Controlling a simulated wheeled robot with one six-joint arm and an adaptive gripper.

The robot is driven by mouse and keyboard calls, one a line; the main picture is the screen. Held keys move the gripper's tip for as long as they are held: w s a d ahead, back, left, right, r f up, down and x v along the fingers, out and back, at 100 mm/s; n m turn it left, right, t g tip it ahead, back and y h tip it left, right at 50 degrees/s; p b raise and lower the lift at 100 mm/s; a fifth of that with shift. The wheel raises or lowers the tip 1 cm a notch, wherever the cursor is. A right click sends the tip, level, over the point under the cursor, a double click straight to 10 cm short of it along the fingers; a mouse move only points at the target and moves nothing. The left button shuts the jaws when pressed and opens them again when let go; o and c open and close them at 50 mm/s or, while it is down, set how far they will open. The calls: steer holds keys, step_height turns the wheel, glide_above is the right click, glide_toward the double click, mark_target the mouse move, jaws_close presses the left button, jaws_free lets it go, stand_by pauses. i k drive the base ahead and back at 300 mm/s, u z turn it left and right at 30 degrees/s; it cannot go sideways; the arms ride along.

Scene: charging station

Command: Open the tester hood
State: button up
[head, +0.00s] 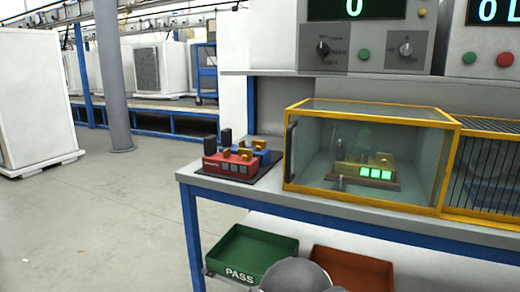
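The tester hood (365,112) is a clear box with a yellow frame on the bench, right of the picture's middle. It looks closed, with a dark upright handle (291,150) at its left front edge. Inside, behind the clear front, is a yellowish device (362,170) with several lit green squares. A grey rounded part at the bottom middle looks like part of my arm. My gripper's fingers do not show.
Red and blue devices (232,163) sit on a dark mat left of the hood. A barred cage (490,165) adjoins it on the right. Panels with knobs (365,40) hang above. A green PASS bin (252,252) and a red bin (352,270) are below.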

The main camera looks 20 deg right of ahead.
mark_target(401, 115)
steer(key=k, duration=0.55)
steer(key=z, duration=0.95)
steer(key=i, duration=0.5)
